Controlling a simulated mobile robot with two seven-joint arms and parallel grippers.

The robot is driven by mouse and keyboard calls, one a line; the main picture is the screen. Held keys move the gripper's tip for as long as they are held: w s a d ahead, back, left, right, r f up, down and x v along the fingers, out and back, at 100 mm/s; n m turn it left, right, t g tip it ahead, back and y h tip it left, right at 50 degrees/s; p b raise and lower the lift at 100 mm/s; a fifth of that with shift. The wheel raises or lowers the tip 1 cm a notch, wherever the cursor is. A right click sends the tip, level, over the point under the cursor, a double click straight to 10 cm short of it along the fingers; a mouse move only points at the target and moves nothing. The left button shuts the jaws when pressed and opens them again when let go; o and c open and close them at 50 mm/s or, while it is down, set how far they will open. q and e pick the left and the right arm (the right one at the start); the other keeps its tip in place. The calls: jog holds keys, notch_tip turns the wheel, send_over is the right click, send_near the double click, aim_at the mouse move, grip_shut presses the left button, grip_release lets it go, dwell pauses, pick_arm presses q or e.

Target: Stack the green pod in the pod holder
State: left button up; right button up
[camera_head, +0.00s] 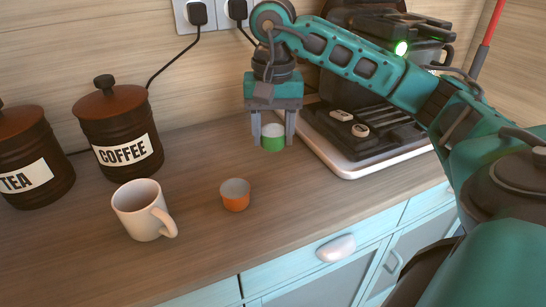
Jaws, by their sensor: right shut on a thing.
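My right gripper (273,130) points down above the wooden counter, left of the coffee machine's tray. It is shut on the green pod (273,143), which has a pale top and sits between the two grey fingers. The pod appears to be held above the counter, though the gap below it is hard to judge. An orange pod (235,196) with a pale top stands on the counter, nearer and to the left of the gripper. I cannot make out a pod holder with certainty. My left gripper is not in view.
A white mug (143,211) stands left of the orange pod. The coffee canister (117,128) and tea canister (32,160) stand behind it. A coffee machine (385,45) stands at the back right, with a white-edged tray (350,168) in front. Bare counter lies around the orange pod.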

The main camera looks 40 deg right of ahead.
aim_at(273, 165)
jog(key=shift+f+b, duration=0.4)
jog(key=shift+f, duration=1.85)
jog(key=shift+f, duration=0.2)
jog(key=o, duration=1)
